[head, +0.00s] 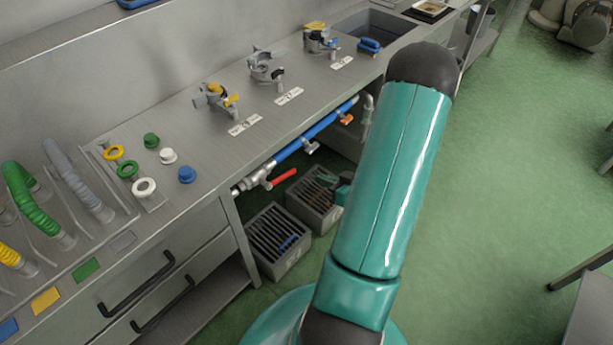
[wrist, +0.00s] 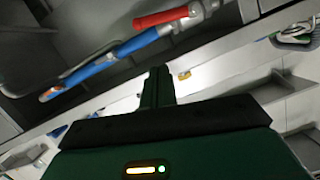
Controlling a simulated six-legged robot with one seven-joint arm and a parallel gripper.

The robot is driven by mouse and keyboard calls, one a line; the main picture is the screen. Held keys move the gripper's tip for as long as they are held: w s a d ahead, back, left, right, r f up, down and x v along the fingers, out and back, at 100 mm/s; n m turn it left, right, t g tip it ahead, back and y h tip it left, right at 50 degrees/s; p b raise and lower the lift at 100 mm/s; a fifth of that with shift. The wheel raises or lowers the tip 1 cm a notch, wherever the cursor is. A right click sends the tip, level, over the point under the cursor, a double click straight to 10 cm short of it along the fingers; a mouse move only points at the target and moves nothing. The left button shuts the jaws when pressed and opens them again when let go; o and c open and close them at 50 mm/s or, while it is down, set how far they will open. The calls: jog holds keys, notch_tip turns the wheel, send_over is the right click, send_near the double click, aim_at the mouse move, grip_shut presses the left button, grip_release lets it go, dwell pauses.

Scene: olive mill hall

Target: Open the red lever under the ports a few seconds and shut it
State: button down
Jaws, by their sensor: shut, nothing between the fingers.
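The red lever (head: 282,178) sits on a valve at the near end of the blue pipe (head: 318,128), under the bench edge. It points up and right, at a slight angle to the pipe. In the wrist view the red lever (wrist: 160,18) shows at the top, above my fingers. My gripper (wrist: 160,74) is shut and empty, apart from the lever. In the head view my arm hides most of the gripper; only a small part shows to the right of the lever. The ports (head: 268,67) stand on the bench top above the pipe.
Smaller valves, one with an orange handle (head: 347,119), sit further along the pipe. Two slotted grey crates, one nearer (head: 279,262), stand on the floor below. Drawers (head: 170,285) bound the space on the left.

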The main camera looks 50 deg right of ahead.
send_over(287, 176)
jog(key=s+d, duration=0.1)
jog(key=s, duration=0.4)
notch_tip(287, 176, down, 2)
jog(key=shift+w+a+f, duration=0.1)
jog(key=shift+w+f, duration=0.25)
jog(key=shift+f, duration=0.3)
jog(key=shift+w+a+f, duration=0.1)
jog(key=shift+w+f, duration=0.3)
jog(key=shift+f, duration=0.2)
jog(key=shift+w+f, duration=0.35)
jog(key=shift+f, duration=0.3)
jog(key=shift+f+m+y, duration=0.4)
jog(key=shift+f+m, duration=0.4)
jog(key=a+f+m+t+y, duration=0.1)
jog(key=a+f+m+y, duration=0.2)
jog(key=m, duration=0.7)
notch_tip(287, 176, down, 4)
jog(key=shift+a+r+t, duration=0.2)
jog(key=shift+a+t, duration=0.2)
jog(key=shift+a, duration=0.8)
jog(key=shift+a+f, duration=0.1)
jog(key=shift+a, duration=0.1)
